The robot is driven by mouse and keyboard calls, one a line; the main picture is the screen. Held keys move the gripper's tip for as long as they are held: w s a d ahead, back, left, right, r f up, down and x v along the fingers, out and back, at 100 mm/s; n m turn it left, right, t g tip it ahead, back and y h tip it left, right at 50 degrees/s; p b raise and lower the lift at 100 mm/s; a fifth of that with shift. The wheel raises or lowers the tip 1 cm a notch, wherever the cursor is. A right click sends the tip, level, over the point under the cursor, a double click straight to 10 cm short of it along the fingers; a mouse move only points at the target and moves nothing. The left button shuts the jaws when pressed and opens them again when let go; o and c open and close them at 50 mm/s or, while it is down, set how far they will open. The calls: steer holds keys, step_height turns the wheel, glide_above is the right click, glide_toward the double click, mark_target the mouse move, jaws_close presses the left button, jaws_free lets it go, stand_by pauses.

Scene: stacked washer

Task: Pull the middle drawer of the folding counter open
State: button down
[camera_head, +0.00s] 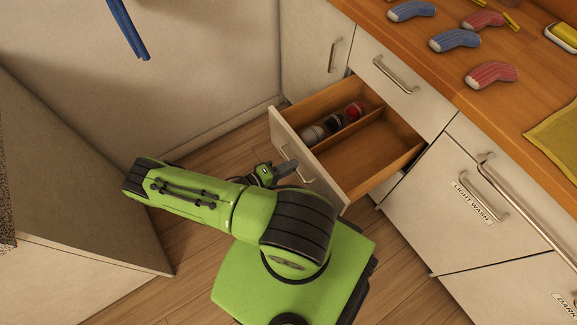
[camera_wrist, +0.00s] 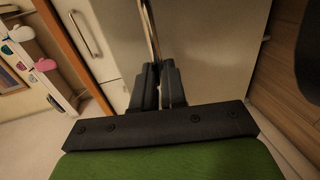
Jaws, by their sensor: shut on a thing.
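The middle drawer (camera_head: 375,160) of the folding counter stands well out from the cabinet, below the top drawer. Its pale front panel (camera_head: 290,140) faces my arm, and its wooden inside shows a divider with a few rolled balls on the far side. My gripper (camera_head: 287,168) is at the front panel, shut on the bar handle (camera_head: 308,178). In the wrist view the dark fingers (camera_wrist: 158,88) close around the handle bar (camera_wrist: 150,30), in front of the drawer front (camera_wrist: 205,45). My arm hides some of the floor below the drawer.
The top drawer with its handle (camera_head: 396,75) is shut. A "LIGHT WASH" front (camera_head: 470,200) is to the right. Several blue and red socks (camera_head: 455,40) and an olive cloth (camera_head: 558,140) lie on the wooden countertop (camera_head: 530,95). A pale cabinet (camera_head: 75,190) stands at left. Wood floor lies between.

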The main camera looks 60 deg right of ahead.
steer(key=c, duration=1.2)
jaws_free()
steer(key=p+v, duration=0.1)
steer(key=v, duration=1.4)
steer(key=shift+w+a+r+p, duration=0.15)
steer(key=shift+a+p, duration=0.15)
steer(key=shift+p, duration=0.05)
